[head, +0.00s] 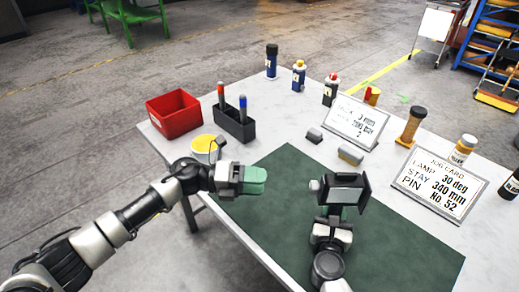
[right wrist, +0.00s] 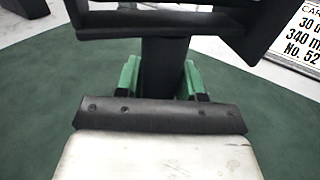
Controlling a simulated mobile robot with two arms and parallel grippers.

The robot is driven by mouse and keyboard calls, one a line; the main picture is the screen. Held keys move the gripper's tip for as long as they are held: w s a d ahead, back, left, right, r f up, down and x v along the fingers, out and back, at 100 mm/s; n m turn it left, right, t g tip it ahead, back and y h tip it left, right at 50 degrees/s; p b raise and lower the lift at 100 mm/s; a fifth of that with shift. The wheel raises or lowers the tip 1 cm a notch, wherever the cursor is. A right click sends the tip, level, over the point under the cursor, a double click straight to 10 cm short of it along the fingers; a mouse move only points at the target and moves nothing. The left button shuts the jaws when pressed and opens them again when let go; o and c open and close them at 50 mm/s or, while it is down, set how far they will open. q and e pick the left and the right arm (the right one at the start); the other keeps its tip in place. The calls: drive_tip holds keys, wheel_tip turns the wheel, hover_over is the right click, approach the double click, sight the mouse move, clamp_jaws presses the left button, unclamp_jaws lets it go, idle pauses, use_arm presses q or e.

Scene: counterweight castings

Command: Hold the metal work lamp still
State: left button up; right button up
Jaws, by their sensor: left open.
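The metal work lamp (head: 345,187), with a grey face and a black frame, stands over the green mat (head: 400,248). In the right wrist view its dark upright part (right wrist: 165,65) runs between the green fingers. My right gripper (right wrist: 163,80) is shut on it; in the head view the lamp mostly hides those fingers. My left gripper (head: 255,181), with green fingertips, is open and empty over the mat's left edge, to the left of the lamp and apart from it.
Small grey blocks (head: 315,135), a job card (head: 440,184), another sign (head: 355,121) and several bottles line the back and right. The mat's front right is clear.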

drive_tip(key=o, duration=0.4)
